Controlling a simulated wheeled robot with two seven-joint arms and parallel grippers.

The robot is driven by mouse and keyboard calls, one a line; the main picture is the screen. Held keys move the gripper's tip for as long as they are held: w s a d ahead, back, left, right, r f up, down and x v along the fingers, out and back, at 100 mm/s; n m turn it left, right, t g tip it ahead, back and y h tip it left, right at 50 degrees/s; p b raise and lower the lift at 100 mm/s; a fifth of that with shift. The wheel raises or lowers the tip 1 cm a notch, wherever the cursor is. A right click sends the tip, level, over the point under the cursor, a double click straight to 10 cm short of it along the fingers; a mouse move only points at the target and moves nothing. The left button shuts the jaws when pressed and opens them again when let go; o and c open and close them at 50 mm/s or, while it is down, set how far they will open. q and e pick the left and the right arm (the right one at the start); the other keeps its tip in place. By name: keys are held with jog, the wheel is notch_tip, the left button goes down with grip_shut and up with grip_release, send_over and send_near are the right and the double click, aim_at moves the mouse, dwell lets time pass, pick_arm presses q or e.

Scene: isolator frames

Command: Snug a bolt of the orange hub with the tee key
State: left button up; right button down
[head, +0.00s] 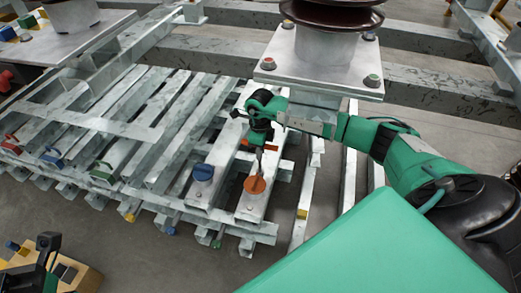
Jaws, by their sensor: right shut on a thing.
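The orange hub (255,185) is a round cap on a pale steel plate near the front end of the frame. My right gripper (261,137) is above and slightly behind it, shut on the tee key. The key's thin grey shaft (259,164) runs down from the gripper toward the hub's back edge. I cannot tell whether its tip sits on a bolt. Orange bits show on both sides of the gripper; whether they belong to the key is unclear. A black and green part at the lower left looks like my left gripper (47,247); its fingers are unclear.
A blue hub (203,172) stands left of the orange one. Red, blue and green handles (102,172) line the frame's left side. A dark insulator on a bolted steel plate (318,75) stands close behind my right arm.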

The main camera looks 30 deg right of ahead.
jog(key=shift+f+b, duration=0.65)
jog(key=shift+f, duration=0.45)
dwell(0.6)
